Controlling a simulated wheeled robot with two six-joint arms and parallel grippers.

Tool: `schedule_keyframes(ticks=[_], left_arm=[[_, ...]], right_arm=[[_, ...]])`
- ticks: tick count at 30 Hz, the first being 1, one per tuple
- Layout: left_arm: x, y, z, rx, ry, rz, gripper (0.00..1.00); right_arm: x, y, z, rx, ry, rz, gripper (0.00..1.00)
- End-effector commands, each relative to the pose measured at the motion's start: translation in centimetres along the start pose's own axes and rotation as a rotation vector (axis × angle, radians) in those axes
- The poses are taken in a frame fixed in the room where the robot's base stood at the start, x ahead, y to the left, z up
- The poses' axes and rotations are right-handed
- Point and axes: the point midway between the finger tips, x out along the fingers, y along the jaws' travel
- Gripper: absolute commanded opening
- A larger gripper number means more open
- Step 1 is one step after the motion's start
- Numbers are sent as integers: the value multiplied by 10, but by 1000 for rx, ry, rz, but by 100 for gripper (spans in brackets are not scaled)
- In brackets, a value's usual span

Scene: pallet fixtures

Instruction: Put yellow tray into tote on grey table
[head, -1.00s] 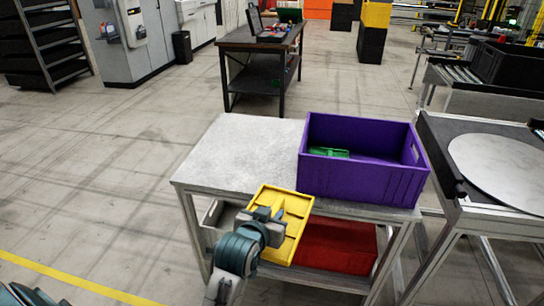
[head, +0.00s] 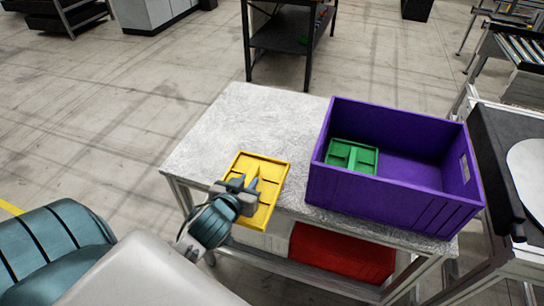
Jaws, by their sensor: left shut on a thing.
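The yellow tray (head: 268,174) is held by my left gripper (head: 244,190), which is shut on it. The tray is at the front edge of the grey table (head: 236,119), left of the tote; I cannot tell whether it touches the table. The purple tote (head: 380,199) stands on the right part of the grey table, open at the top. A green tray (head: 352,156) lies inside it at the left. The right part of the tote floor is bare. My right gripper is not in view.
A red bin (head: 342,252) sits on the shelf under the table. A machine with a round plate (head: 527,170) stands at the right. A dark workbench (head: 290,38) stands behind. The left part of the tabletop is clear.

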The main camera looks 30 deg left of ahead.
Motion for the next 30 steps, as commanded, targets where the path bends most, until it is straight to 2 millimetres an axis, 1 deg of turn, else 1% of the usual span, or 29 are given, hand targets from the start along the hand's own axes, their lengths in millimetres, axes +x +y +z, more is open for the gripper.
schedule_keyframes(ticks=[5, 8, 11, 15, 18, 21, 24, 30], left_arm=[[1, 0, -1, 0, 2, 0, 0], [11, 0, -6, 0, 3, 1, 0], [32, 0, -15, 0, 4, 0, 0], [68, 0, -27, 0, 3, -1, 0], [94, 0, -34, -1, 2, -1, 0], [115, 0, -39, 0, 2, 0, 0], [129, 0, -43, -1, 1, 0, 0], [145, 0, -47, -1, 1, 0, 0]], right_arm=[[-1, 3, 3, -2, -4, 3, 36], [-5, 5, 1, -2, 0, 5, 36], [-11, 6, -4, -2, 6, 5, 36], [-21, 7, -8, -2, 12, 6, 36], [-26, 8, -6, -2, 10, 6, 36], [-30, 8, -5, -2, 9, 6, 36], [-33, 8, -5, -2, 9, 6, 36], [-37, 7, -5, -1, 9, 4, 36]])
